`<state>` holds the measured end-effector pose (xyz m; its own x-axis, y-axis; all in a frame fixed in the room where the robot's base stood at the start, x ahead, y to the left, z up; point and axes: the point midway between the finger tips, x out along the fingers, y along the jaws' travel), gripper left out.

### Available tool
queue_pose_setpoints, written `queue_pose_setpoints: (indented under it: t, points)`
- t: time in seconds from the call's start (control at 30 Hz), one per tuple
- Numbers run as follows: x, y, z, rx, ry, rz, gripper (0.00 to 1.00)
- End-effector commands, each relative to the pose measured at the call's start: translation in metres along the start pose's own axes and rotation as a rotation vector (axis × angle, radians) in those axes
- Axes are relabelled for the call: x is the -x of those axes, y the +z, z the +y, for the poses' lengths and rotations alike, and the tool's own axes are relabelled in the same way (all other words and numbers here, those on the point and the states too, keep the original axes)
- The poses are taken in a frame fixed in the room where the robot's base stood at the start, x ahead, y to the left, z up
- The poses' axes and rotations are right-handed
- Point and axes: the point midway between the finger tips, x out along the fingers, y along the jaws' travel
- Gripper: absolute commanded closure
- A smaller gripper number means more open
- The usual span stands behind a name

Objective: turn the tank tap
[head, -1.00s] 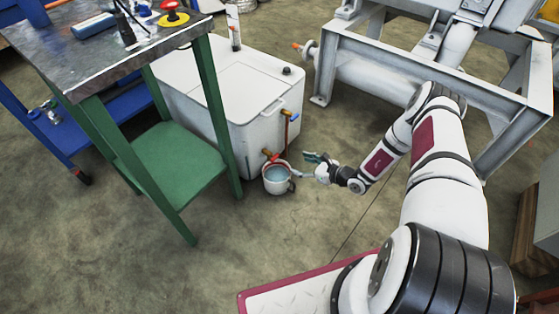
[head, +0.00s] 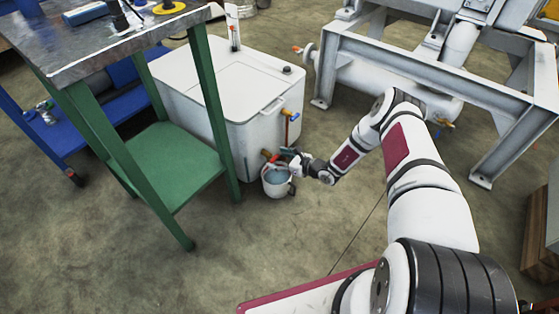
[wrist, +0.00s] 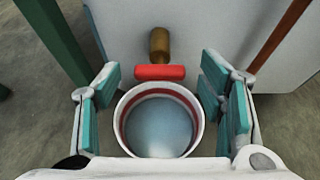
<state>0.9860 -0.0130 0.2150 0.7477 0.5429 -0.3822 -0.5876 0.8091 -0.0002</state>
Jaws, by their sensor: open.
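The tank (head: 240,90) is a white box on the floor in the head view. Its tap, a brass stem (wrist: 159,44) with a red handle (wrist: 160,72), sticks out low on the tank's front; the handle lies crosswise in the wrist view. A white bucket (head: 277,188) with a dark red band and bluish liquid stands below the tap; its rim (wrist: 122,108) shows in the wrist view. My gripper (wrist: 162,80) is open, with teal pads on both sides of the red handle and apart from it. In the head view my gripper (head: 284,156) is just right of the tap.
A green-legged metal table (head: 165,165) stands close left of the tank. A grey steel frame (head: 420,60) stands behind my arm. The floor in front is clear.

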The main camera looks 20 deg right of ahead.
Motion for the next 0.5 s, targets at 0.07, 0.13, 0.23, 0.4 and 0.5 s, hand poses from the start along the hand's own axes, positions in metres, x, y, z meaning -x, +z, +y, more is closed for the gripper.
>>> queue_pose_setpoints:
  t: [0.07,0.13,0.23,0.4,0.5]
  points:
    - [0.0002,0.0001,0.0000,0.000,0.000,0.000,0.37]
    - [0.0003,0.0000,0.0000,0.000,0.000,0.000,0.53]
    - [0.0004,0.0000,-0.0001,0.000,0.000,0.000,0.75]
    - [0.0004,0.0000,-0.0001,0.001,0.000,0.000,0.85]
    - [0.0006,0.0001,0.0002,0.008,-0.004,0.000,0.85]
